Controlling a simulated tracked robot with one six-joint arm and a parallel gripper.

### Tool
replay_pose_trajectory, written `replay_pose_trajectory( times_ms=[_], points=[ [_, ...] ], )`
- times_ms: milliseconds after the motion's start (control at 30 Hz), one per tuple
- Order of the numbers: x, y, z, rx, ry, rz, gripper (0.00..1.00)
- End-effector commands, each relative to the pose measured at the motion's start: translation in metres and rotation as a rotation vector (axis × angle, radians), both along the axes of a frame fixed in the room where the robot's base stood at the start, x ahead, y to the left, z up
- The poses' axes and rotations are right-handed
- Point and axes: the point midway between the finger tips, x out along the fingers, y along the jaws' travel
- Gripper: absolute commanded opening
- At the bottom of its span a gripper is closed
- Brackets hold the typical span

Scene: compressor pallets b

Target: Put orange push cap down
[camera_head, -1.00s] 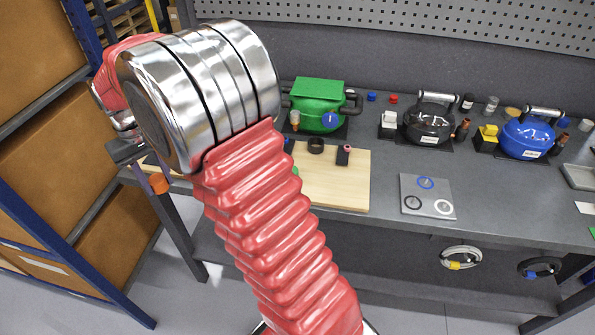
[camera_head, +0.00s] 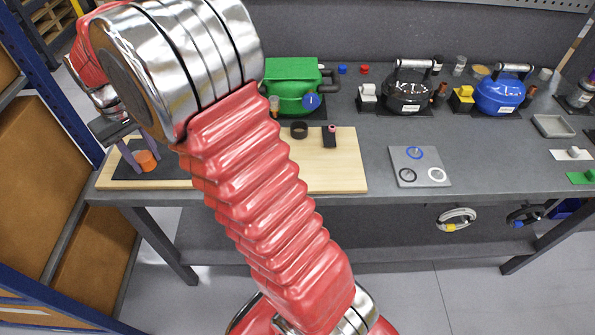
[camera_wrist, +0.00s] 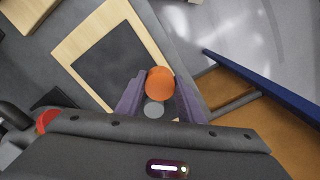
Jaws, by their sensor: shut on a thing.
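The orange push cap (camera_head: 146,160) shows as a short orange cylinder at the left end of the bench in the head view. It also shows in the wrist view (camera_wrist: 160,82), between the two purple fingers. My gripper (camera_wrist: 158,98) is shut on the cap. In the head view my gripper (camera_head: 142,158) appears over the dark mat (camera_head: 170,172) on the wooden board. In the wrist view the dark mat (camera_wrist: 108,62) lies to the left of the cap, and the floor shows behind the fingers. I cannot tell how high the cap is.
The wooden board (camera_head: 345,175) continues right, holding a black ring (camera_head: 299,130) and a small black block (camera_head: 330,138). A green compressor (camera_head: 291,85) stands behind it. A grey plate with rings (camera_head: 419,168) lies further right. Shelving with boxes (camera_head: 40,170) is close on the left.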

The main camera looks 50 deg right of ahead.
Motion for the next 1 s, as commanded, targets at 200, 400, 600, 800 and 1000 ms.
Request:
replay_pose_trajectory(
  times_ms=[200, 400, 600, 800, 1000],
  points=[
    [-0.007, -0.024, 0.003, 0.0, -0.001, -0.046, 0.07],
    [-0.03, -0.08, 0.011, 0.0, -0.001, -0.158, 0.07],
    [-0.066, -0.143, 0.019, 0.0, -0.001, -0.3, 0.07],
    [-0.11, -0.197, 0.026, 0.0, -0.001, -0.442, 0.07],
    [-0.16, -0.242, 0.031, 0.0, -0.001, -0.582, 0.07]
  ],
)
